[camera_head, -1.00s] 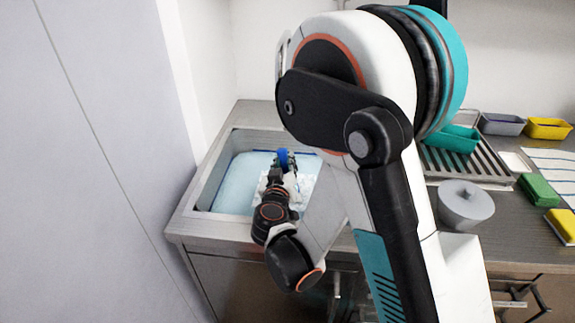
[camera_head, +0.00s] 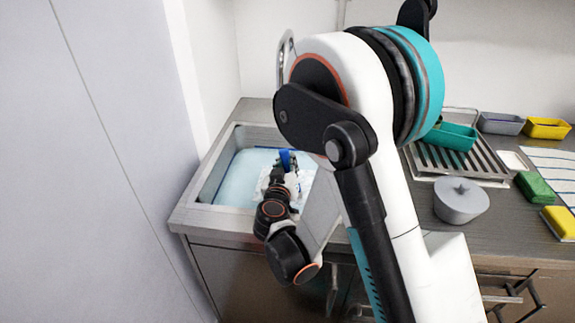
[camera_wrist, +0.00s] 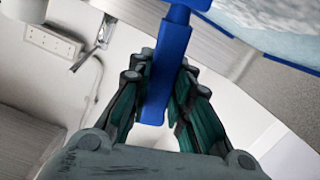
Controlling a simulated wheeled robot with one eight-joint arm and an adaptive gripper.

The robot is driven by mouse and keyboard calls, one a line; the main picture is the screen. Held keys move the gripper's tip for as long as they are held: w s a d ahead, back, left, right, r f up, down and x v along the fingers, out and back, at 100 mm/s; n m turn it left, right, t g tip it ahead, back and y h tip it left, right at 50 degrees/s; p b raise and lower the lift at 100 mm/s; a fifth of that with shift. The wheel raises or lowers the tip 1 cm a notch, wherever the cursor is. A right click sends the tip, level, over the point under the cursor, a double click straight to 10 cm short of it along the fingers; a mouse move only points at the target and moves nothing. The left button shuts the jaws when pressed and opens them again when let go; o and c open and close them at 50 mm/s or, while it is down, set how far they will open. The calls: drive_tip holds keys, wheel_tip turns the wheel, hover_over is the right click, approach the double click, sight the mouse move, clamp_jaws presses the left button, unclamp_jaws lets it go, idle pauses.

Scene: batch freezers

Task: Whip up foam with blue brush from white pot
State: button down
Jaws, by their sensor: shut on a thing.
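The blue brush is in my gripper; its handle (camera_wrist: 168,75) stands between the closed fingers in the wrist view. In the head view only a small blue part of the brush (camera_head: 286,160) shows above the sink. My gripper (camera_head: 282,172) is over the right part of the sink basin, shut on the handle; its fingers (camera_wrist: 160,95) show in the wrist view. Light blue water (camera_head: 243,180) fills the basin, with whitish foam around my gripper.
The metal sink rim (camera_head: 207,217) surrounds the water, with a wall close on the left. A tap (camera_head: 284,55) stands behind. A drainer rack (camera_head: 455,160) holds a teal tray (camera_head: 450,136). Green (camera_head: 536,187) and yellow (camera_head: 561,222) sponges lie at right.

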drive_tip(key=shift+r+x, duration=0.15)
drive_tip(key=shift+x, duration=0.75)
drive_tip(key=shift+r+x, duration=0.15)
drive_tip(key=shift+x, duration=0.7)
idle(1.7)
drive_tip(key=shift+s+a, duration=1.35)
drive_tip(key=shift+a, duration=0.7)
drive_tip(key=shift+w+d, duration=1.35)
drive_tip(key=shift+d, duration=0.65)
drive_tip(key=w+a+r+p, duration=0.1)
drive_tip(key=r+p, duration=0.3)
drive_tip(key=r, duration=0.2)
drive_tip(key=w+a+r+p, duration=0.1)
drive_tip(key=a+r+p, duration=0.1)
drive_tip(key=r+p, duration=0.2)
drive_tip(key=shift+w+r, duration=0.3)
drive_tip(key=shift+r, duration=1.15)
